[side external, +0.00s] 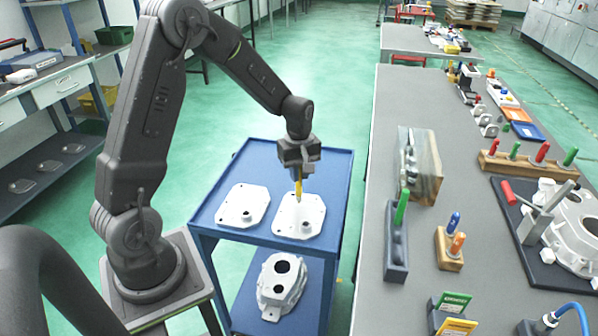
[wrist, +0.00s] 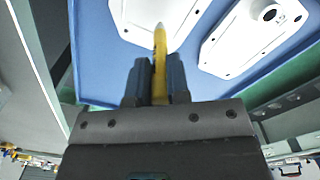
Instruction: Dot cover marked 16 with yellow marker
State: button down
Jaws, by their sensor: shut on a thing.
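My gripper (side external: 298,175) is shut on a yellow marker (side external: 298,189), which points down over the right-hand white cover (side external: 312,224) on the blue cart. In the wrist view the marker (wrist: 159,58) stands between the fingers of my gripper (wrist: 157,84), its pale tip in front of one cover (wrist: 138,18). I cannot tell whether the tip touches the cover. A second white cover (side external: 235,219) lies to the left on the cart; a cover also shows at the right of the wrist view (wrist: 232,52).
The blue cart (side external: 226,183) has a housing (side external: 283,283) on its lower shelf. On the grey bench (side external: 372,290) at the right are a green marker in a holder (side external: 397,240), a wooden block with blue and orange markers (side external: 448,250), and a rack of red and green markers (side external: 525,163).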

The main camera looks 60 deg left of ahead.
jog(key=shift+f, duration=0.6)
dwell(1.1)
jog(key=shift+r, duration=3.55)
